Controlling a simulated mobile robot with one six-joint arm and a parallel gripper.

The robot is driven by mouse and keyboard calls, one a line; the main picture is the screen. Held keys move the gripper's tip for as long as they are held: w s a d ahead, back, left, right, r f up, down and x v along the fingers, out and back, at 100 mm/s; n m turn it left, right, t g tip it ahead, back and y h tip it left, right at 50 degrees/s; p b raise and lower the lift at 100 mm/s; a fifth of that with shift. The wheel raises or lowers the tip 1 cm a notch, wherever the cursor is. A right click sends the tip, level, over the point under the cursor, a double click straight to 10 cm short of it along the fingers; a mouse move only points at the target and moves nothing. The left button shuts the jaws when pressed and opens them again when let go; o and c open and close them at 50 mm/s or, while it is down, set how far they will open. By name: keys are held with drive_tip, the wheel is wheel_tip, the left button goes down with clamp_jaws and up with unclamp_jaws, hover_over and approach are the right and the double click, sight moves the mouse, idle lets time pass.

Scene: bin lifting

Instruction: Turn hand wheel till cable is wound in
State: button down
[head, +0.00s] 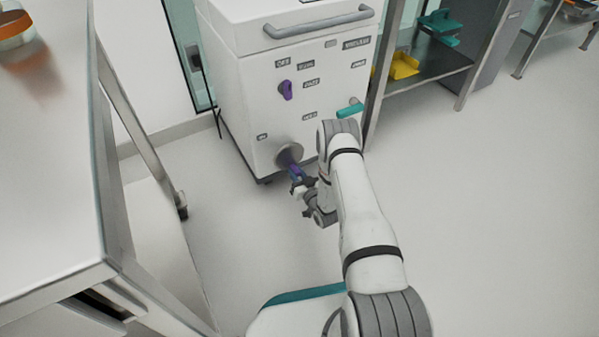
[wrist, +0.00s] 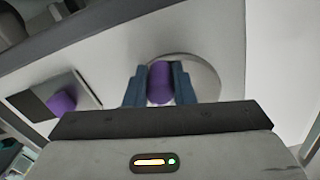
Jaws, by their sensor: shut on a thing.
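The hand wheel (head: 288,154) is a grey disc low on the front of a white cabinet (head: 252,95). In the wrist view the disc (wrist: 207,75) shows behind a purple handle (wrist: 160,82) that stands out from it. My gripper (head: 297,176) is at the wheel, with its two blue-grey fingers (wrist: 160,86) on either side of the purple handle, shut on it. In the head view the handle is mostly hidden by the fingers. No cable can be made out in either view.
A purple knob (head: 286,91) and a teal lever (head: 350,110) are also on the cabinet front. A grey bar handle (head: 318,22) is above. A steel table (head: 55,190) stands at left, and a shelf with a yellow bin (head: 404,66) at right. Floor at right is clear.

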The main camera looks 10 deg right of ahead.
sight(277, 165)
drive_tip(key=a+m, duration=0.1)
drive_tip(key=m, duration=0.1)
drive_tip(key=a+m, duration=0.1)
drive_tip(key=m, duration=0.1)
drive_tip(key=shift+s+r+m+p, duration=0.1)
drive_tip(key=shift+s+m+p, duration=0.2)
drive_tip(key=shift+s+m, duration=0.1)
drive_tip(key=m, duration=0.1)
drive_tip(key=a+m, duration=0.1)
drive_tip(key=m, duration=0.1)
drive_tip(key=a+r+m+p, duration=0.1)
drive_tip(key=shift+s+m, duration=0.3)
drive_tip(key=m, duration=0.1)
drive_tip(key=r+m+p, duration=0.1)
drive_tip(key=m, duration=0.1)
drive_tip(key=a+m, duration=0.1)
drive_tip(key=shift+s+a+r, duration=0.1)
drive_tip(key=shift+s+r, duration=0.1)
drive_tip(key=shift+r, duration=0.15)
drive_tip(key=shift+s+a+r+m+p, duration=0.1)
drive_tip(key=shift+r+m+p, duration=0.15)
drive_tip(key=shift+m, duration=0.5)
drive_tip(key=shift+w+a+r+m+p, duration=0.1)
drive_tip(key=shift+r+m+p, duration=0.15)
drive_tip(key=shift+m, duration=0.45)
drive_tip(key=shift+s+a+r+m+p, duration=0.15)
drive_tip(key=shift+r+m, duration=0.2)
drive_tip(key=shift+m, duration=0.4)
